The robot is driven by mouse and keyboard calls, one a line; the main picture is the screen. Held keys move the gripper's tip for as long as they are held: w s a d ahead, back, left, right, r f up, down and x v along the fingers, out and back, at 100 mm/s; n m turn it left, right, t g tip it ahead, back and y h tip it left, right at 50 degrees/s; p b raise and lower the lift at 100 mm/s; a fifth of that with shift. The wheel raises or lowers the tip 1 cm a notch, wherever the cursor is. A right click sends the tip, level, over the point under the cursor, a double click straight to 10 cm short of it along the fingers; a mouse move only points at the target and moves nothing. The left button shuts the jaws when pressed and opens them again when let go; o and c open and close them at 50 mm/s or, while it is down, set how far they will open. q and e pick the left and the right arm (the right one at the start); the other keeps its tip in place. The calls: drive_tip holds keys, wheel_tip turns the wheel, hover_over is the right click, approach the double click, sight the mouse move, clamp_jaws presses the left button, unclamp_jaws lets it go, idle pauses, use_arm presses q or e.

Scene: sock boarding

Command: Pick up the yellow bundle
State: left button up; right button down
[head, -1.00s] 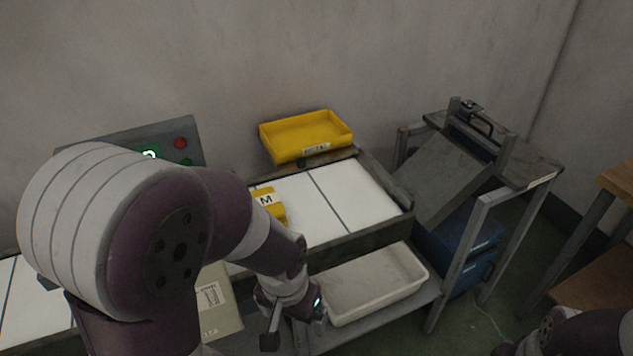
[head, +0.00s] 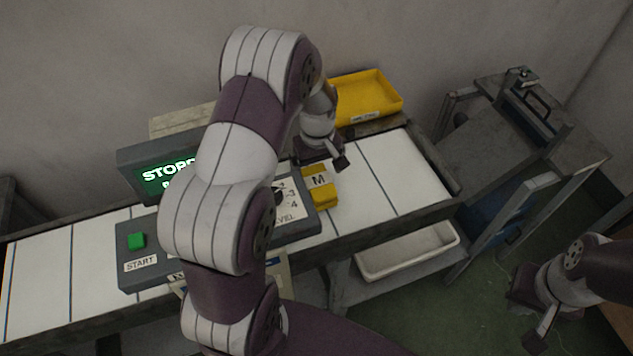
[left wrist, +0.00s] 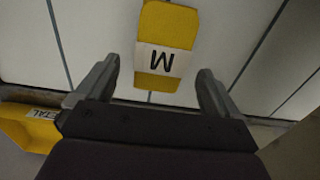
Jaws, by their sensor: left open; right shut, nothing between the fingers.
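The yellow bundle (head: 321,190) with a white band marked M lies on the white belt, just right of the control panel. In the left wrist view the bundle (left wrist: 167,45) is ahead of my left gripper, its near end between the lines of the two fingers. My left gripper (head: 333,166) is open and empty above the belt, close behind the bundle in the head view; its open fingers (left wrist: 155,88) show in the left wrist view. My right gripper (head: 537,342) is shut and empty at the lower right, away from the belt.
A yellow tray (head: 366,98) stands behind the belt (head: 400,175). A white bin (head: 405,252) is on the shelf below. A panel with a green START button (head: 137,240) and a lit display (head: 165,178) is left of the bundle. A grey metal stand (head: 490,150) is at right.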

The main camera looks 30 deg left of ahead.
sight(318, 180)
use_arm(q)
drive_tip(key=f, duration=0.2)
drive_tip(key=s+f, duration=0.1)
drive_tip(key=f, duration=0.1)
drive_tip(key=shift+d, duration=0.35)
drive_tip(key=shift+w+f, duration=0.25)
drive_tip(key=shift+f, duration=0.3)
drive_tip(key=shift+c, duration=1.2)
drive_tip(key=shift+r, duration=0.1)
drive_tip(key=c, duration=1)
